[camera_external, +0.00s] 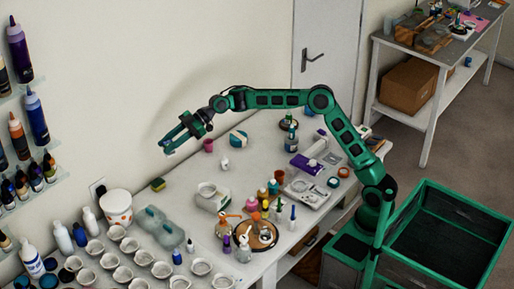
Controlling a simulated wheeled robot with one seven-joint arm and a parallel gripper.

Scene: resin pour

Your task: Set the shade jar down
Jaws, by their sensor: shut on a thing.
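My gripper (172,142) is at the end of my green arm, raised over the back left part of the worktable and close to the wall. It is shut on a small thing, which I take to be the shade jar. The jar is mostly hidden by the fingers, and its colour and shape are hard to make out at this size. The gripper and what it holds are well clear of the tabletop (185,185).
Below stand a yellow-green sponge (158,184), a dark red cup (208,145) and a small white cup (225,165). A speckled tub (117,207) and several white cups crowd the front left. A round tray (271,245) holds bottles. Wall shelves with bottles (20,48) are at left.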

